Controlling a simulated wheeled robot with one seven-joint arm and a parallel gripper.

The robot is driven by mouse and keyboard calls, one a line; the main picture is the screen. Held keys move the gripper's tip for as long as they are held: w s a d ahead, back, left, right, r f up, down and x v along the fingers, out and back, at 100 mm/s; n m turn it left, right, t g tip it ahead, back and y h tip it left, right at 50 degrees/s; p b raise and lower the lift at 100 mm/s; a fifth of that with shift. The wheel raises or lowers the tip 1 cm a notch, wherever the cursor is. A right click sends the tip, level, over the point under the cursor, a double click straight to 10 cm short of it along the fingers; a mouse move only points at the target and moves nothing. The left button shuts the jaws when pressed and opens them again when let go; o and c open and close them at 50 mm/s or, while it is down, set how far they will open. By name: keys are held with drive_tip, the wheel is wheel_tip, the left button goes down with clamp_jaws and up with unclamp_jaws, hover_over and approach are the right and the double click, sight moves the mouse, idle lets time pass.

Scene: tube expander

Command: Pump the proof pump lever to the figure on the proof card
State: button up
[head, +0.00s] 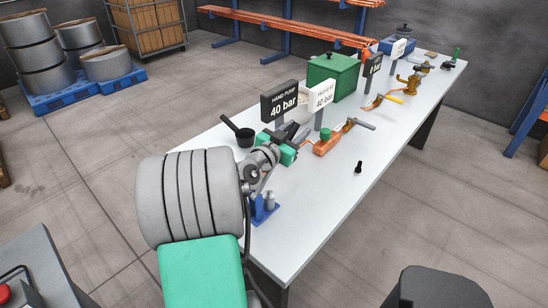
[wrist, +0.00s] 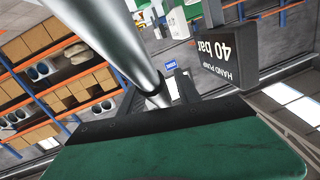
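The black proof card (head: 280,103) reads "HAND PUMP 40 bar". It stands upright on the table, and in the wrist view the card (wrist: 228,52) appears upside down. My gripper (head: 268,160) is low over the table in front of the card, partly hidden by my arm. A long silver rod (wrist: 108,42), apparently the pump lever, runs from the upper left of the wrist view to my gripper's dark fingers (wrist: 172,92). The fingers are beside its far end; whether they are closed on it is unclear. The pump body is mostly hidden, and no gauge reading is legible.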

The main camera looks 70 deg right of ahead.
sight(289, 136)
drive_tip(key=shift+b+v, duration=1.7)
drive_tip(key=shift+v, duration=1.55)
drive_tip(key=shift+a+r, duration=0.15)
drive_tip(key=shift+a, duration=0.05)
